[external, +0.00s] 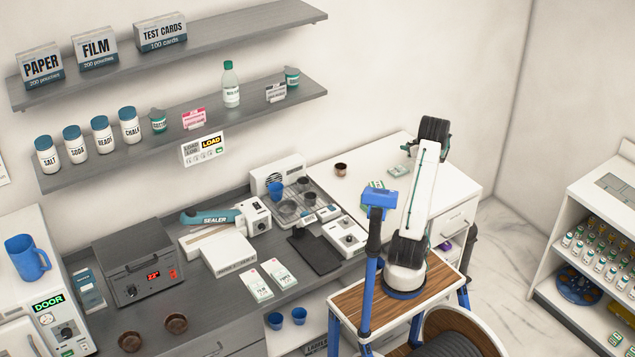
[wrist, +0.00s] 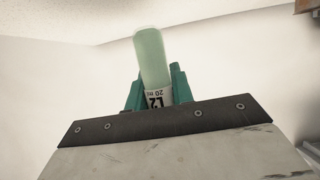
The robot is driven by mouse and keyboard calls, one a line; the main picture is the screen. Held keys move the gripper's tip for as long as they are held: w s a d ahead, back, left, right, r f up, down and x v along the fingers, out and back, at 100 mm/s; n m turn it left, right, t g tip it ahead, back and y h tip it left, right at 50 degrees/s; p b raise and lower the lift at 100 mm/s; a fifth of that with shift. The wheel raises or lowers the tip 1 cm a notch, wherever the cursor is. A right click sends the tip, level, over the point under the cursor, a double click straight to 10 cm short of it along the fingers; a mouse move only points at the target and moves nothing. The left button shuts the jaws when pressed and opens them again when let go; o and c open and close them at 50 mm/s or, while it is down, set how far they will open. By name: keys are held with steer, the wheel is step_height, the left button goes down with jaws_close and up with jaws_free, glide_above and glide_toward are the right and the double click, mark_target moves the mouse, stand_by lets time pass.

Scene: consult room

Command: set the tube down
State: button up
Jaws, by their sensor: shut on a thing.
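In the external view my arm stands raised in front of the white cabinet, and I cannot make out the tube there.
The white cabinet top (external: 370,150) bears a small brown bowl (external: 341,169) and has bare room around it. Left of it, the grey counter (external: 215,310) holds a sealer (external: 225,217), a heater box (external: 135,267) and brown bowls. A shelf unit (external: 590,215) with several vials stands right.

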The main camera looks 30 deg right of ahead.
steer(key=a+n+g+y, duration=0.6)
steer(key=a+n+y, duration=0.45)
steer(key=a, duration=1.15)
steer(key=w+d, duration=0.1)
steer(key=w, duration=0.3)
steer(key=w+d+f, duration=0.1)
steer(key=w+d, duration=0.1)
steer(key=w, duration=0.3)
steer(key=w+d, duration=0.1)
steer(key=w, duration=0.4)
steer(key=shift+d+f, duration=0.15)
steer(key=shift+d, duration=0.2)
steer(key=shift+f, duration=1.7)
steer(key=shift+f, duration=0.1)
steer(key=o, duration=1)
steer(key=shift+c, duration=0.2)
